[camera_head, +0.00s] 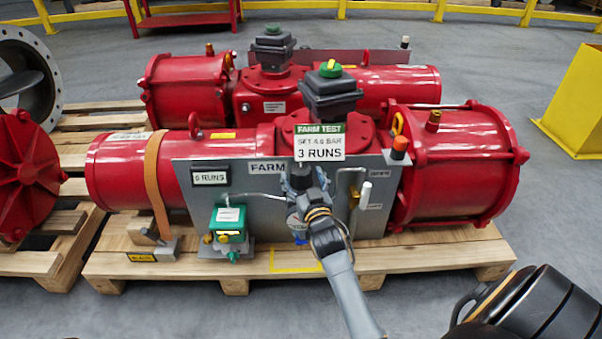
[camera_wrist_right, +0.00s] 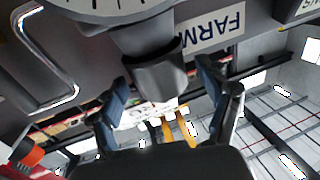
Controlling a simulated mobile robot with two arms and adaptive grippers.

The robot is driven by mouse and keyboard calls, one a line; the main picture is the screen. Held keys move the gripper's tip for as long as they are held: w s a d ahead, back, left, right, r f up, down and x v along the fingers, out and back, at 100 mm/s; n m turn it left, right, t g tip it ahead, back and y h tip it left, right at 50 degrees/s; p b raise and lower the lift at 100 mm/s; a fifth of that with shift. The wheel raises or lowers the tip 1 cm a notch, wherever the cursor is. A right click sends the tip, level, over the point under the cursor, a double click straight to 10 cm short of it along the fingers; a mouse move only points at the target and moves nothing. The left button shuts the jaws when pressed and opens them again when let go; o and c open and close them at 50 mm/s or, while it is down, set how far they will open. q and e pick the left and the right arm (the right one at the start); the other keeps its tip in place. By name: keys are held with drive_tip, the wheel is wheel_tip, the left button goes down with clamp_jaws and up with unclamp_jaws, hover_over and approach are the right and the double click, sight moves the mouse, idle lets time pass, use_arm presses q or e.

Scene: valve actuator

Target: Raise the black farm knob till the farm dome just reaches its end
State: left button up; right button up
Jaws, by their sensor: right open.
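The black farm knob (camera_wrist_right: 160,78) is a dark cylinder below a round dial gauge (camera_wrist_right: 110,6) in the right wrist view, beside the FARM label (camera_wrist_right: 215,27). My right gripper (camera_head: 304,184) is at the grey panel, largely covering the knob in the head view. In the wrist view its open fingers (camera_wrist_right: 164,92) stand on either side of the knob's lower end, with gaps visible. The farm dome (camera_head: 331,69), green with yellow, sits on the dark box above the front red actuator. My left gripper is not in view.
The grey panel (camera_head: 268,213) carries a "0 RUNS" display (camera_head: 210,177), a green-topped unit (camera_head: 229,222) and a bent handle (camera_head: 353,190). A "FARM TEST, SET 4.6 BAR, 3 RUNS" sign (camera_head: 320,142) stands above the gripper. A second red actuator (camera_head: 400,84) lies behind.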

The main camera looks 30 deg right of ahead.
drive_tip(key=v, duration=1)
drive_tip(key=shift+s, duration=0.1)
